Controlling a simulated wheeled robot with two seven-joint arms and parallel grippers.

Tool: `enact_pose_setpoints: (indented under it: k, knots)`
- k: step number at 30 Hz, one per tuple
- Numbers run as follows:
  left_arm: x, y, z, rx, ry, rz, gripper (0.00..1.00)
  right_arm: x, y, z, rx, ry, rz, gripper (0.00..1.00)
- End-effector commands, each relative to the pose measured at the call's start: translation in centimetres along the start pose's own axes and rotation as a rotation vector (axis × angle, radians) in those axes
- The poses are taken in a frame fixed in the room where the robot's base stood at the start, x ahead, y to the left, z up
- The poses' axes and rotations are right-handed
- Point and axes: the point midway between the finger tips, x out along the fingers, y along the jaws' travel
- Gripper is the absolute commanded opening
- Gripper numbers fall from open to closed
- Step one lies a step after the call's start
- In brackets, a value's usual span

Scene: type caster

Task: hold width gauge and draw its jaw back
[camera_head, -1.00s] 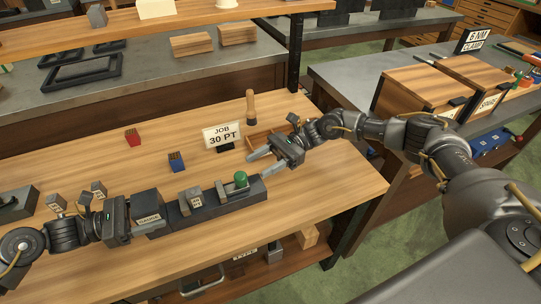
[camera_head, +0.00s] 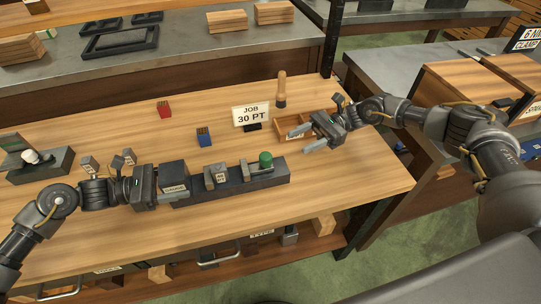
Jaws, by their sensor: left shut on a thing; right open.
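The width gauge (camera_head: 240,186) is a long dark bar on the wooden bench, with a block labelled "GAUGE" at its left end. Small upright grey blocks (camera_head: 216,177) stand on the bar. A green knob (camera_head: 265,160) sits near its right end. My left gripper (camera_head: 163,188) is shut on the gauge's left end block; its fingers are partly hidden. My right gripper (camera_head: 299,140) is open and empty, behind and to the right of the green knob, apart from the gauge.
A "JOB 30 PT" sign (camera_head: 251,116) stands behind the gauge. A shallow wooden tray (camera_head: 288,124) and an upright wooden handle (camera_head: 281,90) are near my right gripper. The bench front right is clear.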

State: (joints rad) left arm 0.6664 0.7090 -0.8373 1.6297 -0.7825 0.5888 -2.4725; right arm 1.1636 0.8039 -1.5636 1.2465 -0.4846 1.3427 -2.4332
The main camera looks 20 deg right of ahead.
Motion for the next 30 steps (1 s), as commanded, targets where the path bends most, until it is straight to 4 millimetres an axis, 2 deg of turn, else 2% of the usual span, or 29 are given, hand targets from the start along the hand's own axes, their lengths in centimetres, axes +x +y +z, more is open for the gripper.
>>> enact_pose_setpoints:
  k: [5,6,11,19,22,26,30]
  knots:
    - [0.0,-0.1,-0.1,-0.002,0.001,-0.001,0.36,0.0,0.0,0.0,0.0,0.0,0.0,0.51]
    - [0.0,-0.1,-0.1,-0.002,0.001,-0.001,0.64,0.0,0.0,0.0,0.0,0.0,0.0,0.51]
    - [0.0,0.0,0.0,-0.001,0.0,-0.001,0.85,0.0,0.0,0.0,0.0,0.0,0.0,0.51]
    - [-0.1,0.0,0.0,0.0,0.0,0.0,0.85,0.0,0.0,0.0,0.0,0.0,0.0,0.51]
    - [-0.7,0.0,0.0,0.0,0.002,0.002,0.85,0.0,0.0,0.0,0.0,0.0,0.0,0.51]
    - [-2.6,0.1,-0.1,0.0,0.004,0.003,0.85,0.0,0.0,0.0,0.0,0.0,0.0,0.51]
    - [-5.7,0.1,-0.1,0.0,0.004,0.004,0.85,0.0,0.0,0.0,0.0,0.0,0.0,0.51]
